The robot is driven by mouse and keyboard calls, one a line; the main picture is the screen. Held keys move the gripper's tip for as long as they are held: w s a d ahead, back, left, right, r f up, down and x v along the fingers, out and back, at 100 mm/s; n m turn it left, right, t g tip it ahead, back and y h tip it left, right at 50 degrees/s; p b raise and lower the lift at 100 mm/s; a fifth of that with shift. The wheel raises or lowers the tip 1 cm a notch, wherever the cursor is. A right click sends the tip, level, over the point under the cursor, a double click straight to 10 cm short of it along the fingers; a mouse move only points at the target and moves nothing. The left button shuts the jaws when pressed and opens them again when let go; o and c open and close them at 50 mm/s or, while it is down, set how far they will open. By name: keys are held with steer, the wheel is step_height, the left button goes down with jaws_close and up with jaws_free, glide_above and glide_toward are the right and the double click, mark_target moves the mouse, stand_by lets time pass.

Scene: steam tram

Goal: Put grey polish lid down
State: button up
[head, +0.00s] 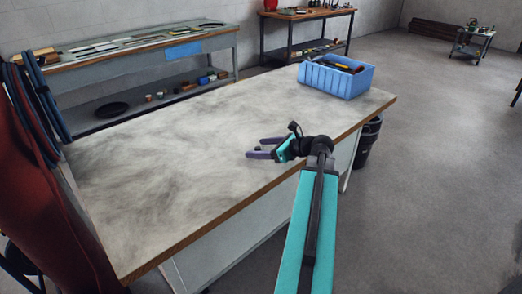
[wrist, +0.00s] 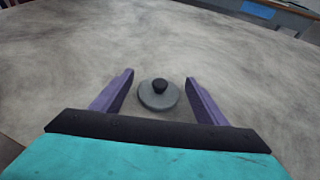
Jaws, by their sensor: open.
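The grey polish lid (wrist: 157,96) is a round grey disc with a dark knob on top. In the wrist view it sits knob up on the worktable (wrist: 60,70), between the two purple fingers of my gripper (wrist: 158,90). The fingers are apart, with a gap on each side of the lid. In the head view my gripper (head: 252,148) is open low over the table near its front edge. The lid is mostly hidden there; only a small dark spot shows between the fingers.
A blue crate (head: 318,80) with tools stands at the table's far right corner. A dark bin (head: 368,140) is on the floor beyond the right end. A bench (head: 150,62) stands behind, and red cloth and blue hoses (head: 35,100) are at left. The table's middle and left are clear.

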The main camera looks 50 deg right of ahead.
steer(key=shift+x, duration=0.75)
steer(key=shift+c, duration=0.4)
steer(key=c, duration=1)
